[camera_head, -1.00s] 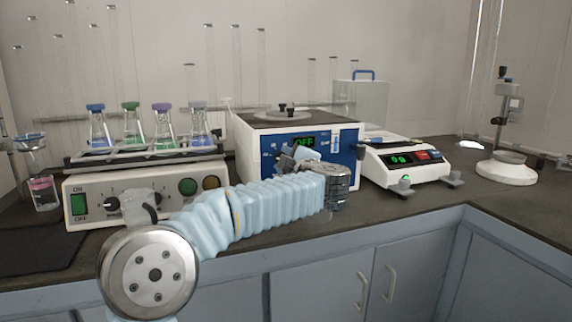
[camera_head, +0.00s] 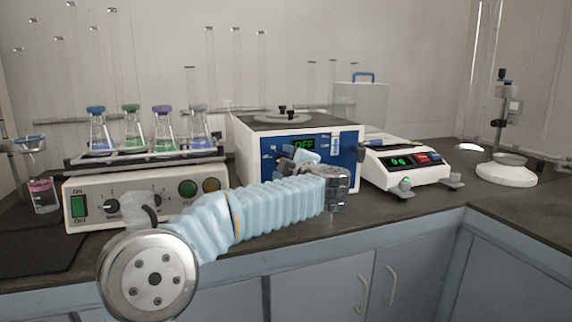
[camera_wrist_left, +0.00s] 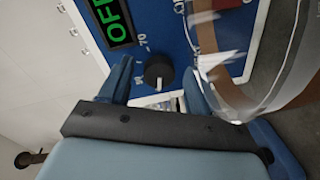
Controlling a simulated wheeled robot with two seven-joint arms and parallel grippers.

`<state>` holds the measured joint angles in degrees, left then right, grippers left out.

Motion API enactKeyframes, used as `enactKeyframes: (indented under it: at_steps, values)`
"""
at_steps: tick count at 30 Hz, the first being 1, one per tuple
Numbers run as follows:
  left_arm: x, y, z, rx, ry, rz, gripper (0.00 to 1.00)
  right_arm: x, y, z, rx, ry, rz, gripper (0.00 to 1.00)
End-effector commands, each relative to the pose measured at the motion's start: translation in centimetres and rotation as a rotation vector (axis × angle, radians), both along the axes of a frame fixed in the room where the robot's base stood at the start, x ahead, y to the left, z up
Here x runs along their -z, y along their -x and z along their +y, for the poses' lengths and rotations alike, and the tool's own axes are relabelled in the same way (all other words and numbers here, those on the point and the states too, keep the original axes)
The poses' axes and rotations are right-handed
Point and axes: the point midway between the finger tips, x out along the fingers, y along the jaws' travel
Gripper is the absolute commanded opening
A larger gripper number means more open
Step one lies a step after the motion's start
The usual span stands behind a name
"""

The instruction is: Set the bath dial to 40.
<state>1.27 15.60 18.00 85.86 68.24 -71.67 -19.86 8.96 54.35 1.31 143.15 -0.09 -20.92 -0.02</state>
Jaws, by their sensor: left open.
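The bath is a white box with a blue front panel (camera_head: 348,149) and a green display (camera_head: 304,144) reading OFF. In the left wrist view the display (camera_wrist_left: 113,20) appears turned on its side. The dial (camera_wrist_left: 158,70) is a round black knob with a pale pointer mark; a printed 70 is beside it. My left gripper (camera_head: 298,158) is in front of the panel and hides the dial in the head view. In the wrist view my left gripper (camera_wrist_left: 157,84) is open, with the dial just ahead between its blue fingers. Contact cannot be told. My right gripper is not in view.
A shaker (camera_head: 140,198) with several stoppered flasks stands left of the bath. A white balance-like device (camera_head: 405,165) stands to its right, and a stand (camera_head: 505,170) farther right. A clear curved object (camera_wrist_left: 265,75) is close to the right finger in the wrist view.

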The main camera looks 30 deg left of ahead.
Motion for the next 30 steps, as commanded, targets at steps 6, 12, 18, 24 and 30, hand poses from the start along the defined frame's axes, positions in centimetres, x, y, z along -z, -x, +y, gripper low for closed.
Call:
enactKeyframes:
  at_steps: [6, 12, 18, 24, 30]
  values:
    - [-0.1, 0.8, -1.2, 0.003, -0.001, -0.002, 0.63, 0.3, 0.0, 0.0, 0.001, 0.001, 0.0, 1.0]
    - [-0.3, 3.7, -4.9, 0.005, -0.001, -0.002, 0.63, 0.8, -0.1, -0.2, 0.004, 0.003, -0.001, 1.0]
    - [-0.6, 6.5, -8.5, 0.003, -0.001, -0.001, 0.63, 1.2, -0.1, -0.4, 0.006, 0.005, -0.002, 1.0]
    - [-0.8, 8.1, -10.6, 0.002, 0.001, 0.0, 0.63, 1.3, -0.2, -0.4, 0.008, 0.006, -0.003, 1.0]
    - [-0.8, 8.5, -10.9, 0.0, 0.001, 0.001, 0.63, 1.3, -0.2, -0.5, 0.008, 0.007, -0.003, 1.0]
